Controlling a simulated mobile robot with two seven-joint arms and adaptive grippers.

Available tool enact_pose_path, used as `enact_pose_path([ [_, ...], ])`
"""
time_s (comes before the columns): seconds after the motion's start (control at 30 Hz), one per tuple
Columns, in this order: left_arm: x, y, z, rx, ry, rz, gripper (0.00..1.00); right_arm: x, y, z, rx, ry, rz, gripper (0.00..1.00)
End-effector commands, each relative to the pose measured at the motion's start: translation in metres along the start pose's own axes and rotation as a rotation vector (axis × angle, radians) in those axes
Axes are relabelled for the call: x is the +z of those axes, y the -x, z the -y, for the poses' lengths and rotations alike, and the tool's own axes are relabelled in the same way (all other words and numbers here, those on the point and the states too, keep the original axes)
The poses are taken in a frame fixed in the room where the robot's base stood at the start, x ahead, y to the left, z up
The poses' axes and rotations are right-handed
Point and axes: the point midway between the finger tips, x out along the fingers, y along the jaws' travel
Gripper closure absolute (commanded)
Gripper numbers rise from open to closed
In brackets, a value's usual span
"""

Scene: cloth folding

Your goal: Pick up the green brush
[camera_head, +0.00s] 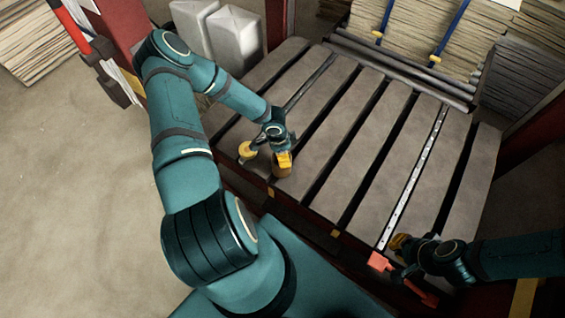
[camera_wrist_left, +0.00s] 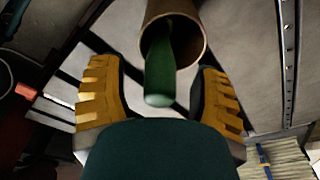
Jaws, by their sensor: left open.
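In the left wrist view, the green brush (camera_wrist_left: 160,70) stands with its rounded green end pointing out of a brown cylindrical holder (camera_wrist_left: 197,40). My left gripper (camera_wrist_left: 160,95) is open, with one yellow ribbed finger on each side of the green end and visible gaps between. The brush's other end is hidden inside the holder. In the head view, my left gripper (camera_head: 266,156) is over the near left part of the slatted table, at the brown holder (camera_head: 283,173); the brush cannot be made out there. My right gripper (camera_head: 400,245) is low at the table's near right edge.
The slatted grey table (camera_head: 340,120) has dark gaps and a perforated metal strip (camera_head: 415,180). A red-orange object (camera_head: 380,262) lies beside my right gripper. Pipes (camera_head: 400,72) line the back edge. White containers (camera_head: 235,38) stand at the back left. The middle slats are clear.

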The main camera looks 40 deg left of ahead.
Motion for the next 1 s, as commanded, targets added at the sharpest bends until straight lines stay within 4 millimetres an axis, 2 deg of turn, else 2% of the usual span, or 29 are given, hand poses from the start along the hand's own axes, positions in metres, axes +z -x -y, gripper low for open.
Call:
enact_pose_path([
  [0.03,0.0,0.0,0.0,0.0,0.0,0.0,0.42,0.0,0.0,0.0,0.0,0.0,0.0,1.0],
  [0.2,0.0,0.0,0.0,0.001,0.0,0.0,1.0,0.0,0.0,0.0,0.0,0.0,0.0,1.0],
  [0.67,-0.001,0.002,0.0,0.001,-0.001,-0.001,1.0,0.0,0.001,0.0,0.0,0.0,0.0,1.0],
  [0.87,-0.003,0.017,0.0,-0.001,-0.002,0.0,1.0,0.0,0.004,0.002,0.0,0.0,0.002,1.0],
  [1.0,-0.006,0.038,0.001,-0.003,-0.003,0.001,1.0,0.001,0.009,0.004,0.0,-0.001,0.004,1.0],
])
